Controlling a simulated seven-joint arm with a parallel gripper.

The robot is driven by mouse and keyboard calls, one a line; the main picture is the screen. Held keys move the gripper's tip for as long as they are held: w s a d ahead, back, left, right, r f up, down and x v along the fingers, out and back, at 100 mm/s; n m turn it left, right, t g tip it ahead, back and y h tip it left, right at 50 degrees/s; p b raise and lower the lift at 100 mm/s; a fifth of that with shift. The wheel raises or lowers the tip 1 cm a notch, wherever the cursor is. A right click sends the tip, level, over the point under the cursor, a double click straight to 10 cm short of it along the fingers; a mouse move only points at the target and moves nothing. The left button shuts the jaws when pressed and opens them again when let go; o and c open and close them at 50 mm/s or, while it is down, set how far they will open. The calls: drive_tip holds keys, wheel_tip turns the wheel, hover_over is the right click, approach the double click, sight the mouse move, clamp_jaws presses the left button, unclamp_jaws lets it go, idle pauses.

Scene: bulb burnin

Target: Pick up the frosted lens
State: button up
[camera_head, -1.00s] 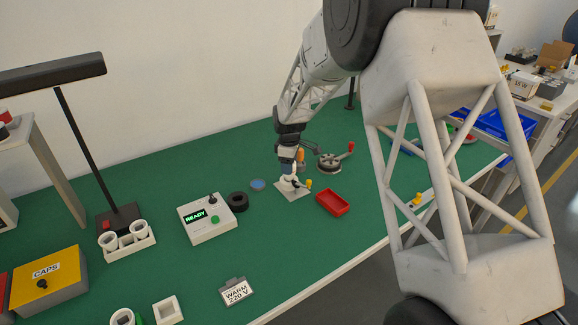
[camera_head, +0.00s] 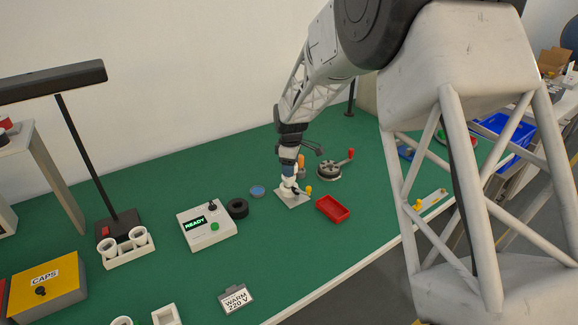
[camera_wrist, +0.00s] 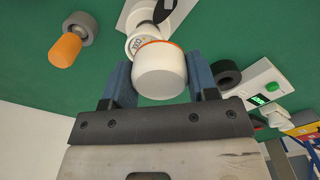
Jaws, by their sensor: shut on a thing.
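My gripper (camera_wrist: 160,78) has its two blue fingers on either side of a white, rounded frosted lens (camera_wrist: 160,72) in the wrist view and is shut on it. An orange ring edges the lens's far side. Beyond that ring is a white labelled body (camera_wrist: 140,40) on a pale plate (camera_wrist: 132,14); I cannot tell if lens and body touch. The lens is small and hard to make out there.
A red tray (camera_head: 332,209) lies right of the plate. A blue-topped disc (camera_head: 257,191), a black ring (camera_head: 237,208) and the READY box (camera_head: 206,227) lie left.

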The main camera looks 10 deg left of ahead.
drive_tip(key=s+d, duration=0.2)
drive_tip(key=s, duration=0.4)
drive_tip(key=s+d+r, duration=0.1)
drive_tip(key=s+d, duration=0.2)
drive_tip(key=s, duration=0.3)
drive_tip(key=shift+s+d+r, duration=0.15)
drive_tip(key=shift+s+d, duration=0.15)
drive_tip(key=shift+r, duration=0.15)
idle(0.4)
drive_tip(key=shift+r, duration=2.1)
